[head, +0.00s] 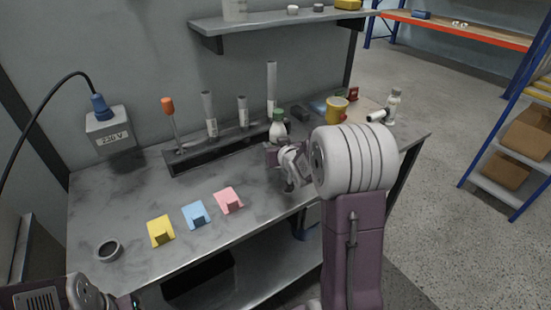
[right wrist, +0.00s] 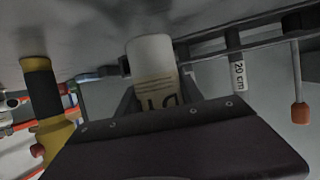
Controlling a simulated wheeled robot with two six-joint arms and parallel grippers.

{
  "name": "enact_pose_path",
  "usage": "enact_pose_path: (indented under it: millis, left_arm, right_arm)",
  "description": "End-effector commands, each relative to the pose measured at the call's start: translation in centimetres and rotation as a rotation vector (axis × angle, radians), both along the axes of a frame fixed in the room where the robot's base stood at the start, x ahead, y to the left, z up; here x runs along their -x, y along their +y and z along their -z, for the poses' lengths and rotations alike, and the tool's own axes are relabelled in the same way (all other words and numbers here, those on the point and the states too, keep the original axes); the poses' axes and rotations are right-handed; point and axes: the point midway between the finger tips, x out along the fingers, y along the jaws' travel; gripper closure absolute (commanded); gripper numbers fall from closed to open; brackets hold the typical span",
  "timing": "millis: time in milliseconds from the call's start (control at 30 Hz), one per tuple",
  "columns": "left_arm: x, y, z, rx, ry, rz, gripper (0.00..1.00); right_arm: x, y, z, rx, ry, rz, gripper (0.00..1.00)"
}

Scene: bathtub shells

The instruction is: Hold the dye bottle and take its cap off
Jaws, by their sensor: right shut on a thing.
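The dye bottle (head: 277,130) is white with a green cap (head: 278,113) on top. It stands upright near the back of the metal bench in the head view. My right gripper (head: 275,151) is shut around its lower body. In the right wrist view the white bottle (right wrist: 151,58) sits between the dark fingers, with part of its printed label showing; its cap is hidden there. I cannot tell whether its base touches the bench. Part of my left arm shows at the bottom left, but its fingers are out of the picture.
A black rack (head: 215,150) with several tubes stands behind, left of the bottle. Yellow (head: 160,230), blue (head: 195,214) and pink (head: 228,200) holders and a dark ring (head: 109,251) lie in front.

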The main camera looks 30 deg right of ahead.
Motion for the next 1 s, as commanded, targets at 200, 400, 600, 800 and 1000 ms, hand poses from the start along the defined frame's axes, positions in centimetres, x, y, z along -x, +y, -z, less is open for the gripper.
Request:
enact_pose_path:
  millis: [200, 400, 600, 800, 1000]
  left_arm:
    - [0.0, 0.0, 1.2, 0.0, 0.0, 0.0, 0.64]
    - [0.0, 0.0, 1.1, 0.0, 0.0, 0.0, 0.64]
    - [0.0, 0.0, 1.6, 0.0, 0.0, 0.0, 0.64]
    - [0.0, 0.0, 1.5, 0.0, 0.0, 0.0, 0.64]
    - [0.0, 0.0, 1.4, 0.0, 0.0, 0.0, 0.64]
  right_arm:
    - [0.1, 0.0, 3.7, -0.001, 0.003, 0.0, 1.0]
    - [0.1, -0.1, 3.9, 0.0, 0.0, 0.001, 1.0]
    - [0.1, 0.0, 4.3, 0.0, 0.0, 0.0, 1.0]
    - [0.1, 0.0, 4.3, 0.0, 0.001, 0.0, 0.35]
    - [0.1, 0.0, 4.2, 0.0, 0.001, 0.0, 0.35]
